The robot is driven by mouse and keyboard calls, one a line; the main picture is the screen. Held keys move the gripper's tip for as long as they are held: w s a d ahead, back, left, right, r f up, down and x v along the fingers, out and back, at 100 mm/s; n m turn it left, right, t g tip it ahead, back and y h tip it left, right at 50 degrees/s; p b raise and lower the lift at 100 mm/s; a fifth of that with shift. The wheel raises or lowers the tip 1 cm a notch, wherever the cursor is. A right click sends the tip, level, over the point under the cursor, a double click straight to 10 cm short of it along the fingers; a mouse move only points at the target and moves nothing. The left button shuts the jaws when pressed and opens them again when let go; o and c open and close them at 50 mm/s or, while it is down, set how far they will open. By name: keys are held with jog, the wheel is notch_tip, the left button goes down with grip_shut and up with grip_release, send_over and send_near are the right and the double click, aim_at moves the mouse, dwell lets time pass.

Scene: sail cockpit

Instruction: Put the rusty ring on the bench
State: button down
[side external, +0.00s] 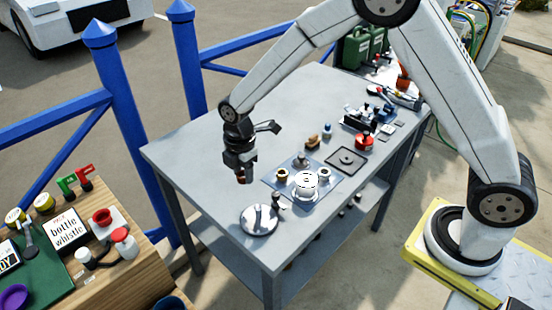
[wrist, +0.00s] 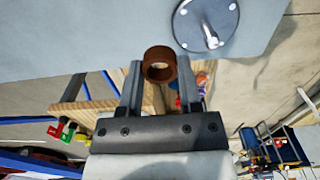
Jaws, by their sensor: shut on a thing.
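The rusty ring (wrist: 160,57) is a short brown cylinder with an open middle, held between the two fingertips of my gripper (wrist: 159,72) in the wrist view. In the side view my gripper (side external: 240,171) points down in the air, with a small brown part of the ring (side external: 241,180) showing under it. The grey metal bench (side external: 195,150) is behind and below the gripper there. In the wrist view the ring overlaps the edge of the bench (wrist: 100,30). The height of the ring above the bench is hard to tell.
A round metal disc with an upright pin (side external: 258,220) stands near the bench's front corner. A blue mat (side external: 322,201) with several small parts lies to its right. A wooden table (side external: 160,262) with toys stands at lower left. The bench's left part is clear.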

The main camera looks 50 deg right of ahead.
send_over(231, 196)
jog(key=f, duration=0.5)
jog(key=shift+s+f, duration=0.25)
jog(key=shift+s, duration=0.05)
jog(key=shift+f, duration=0.1)
jog(key=shift+w+f, duration=0.2)
jog(key=shift+f, duration=1.55)
jog(key=shift+f, duration=0.1)
jog(key=shift+c, duration=1.4)
grip_release()
jog(key=shift+a, duration=0.1)
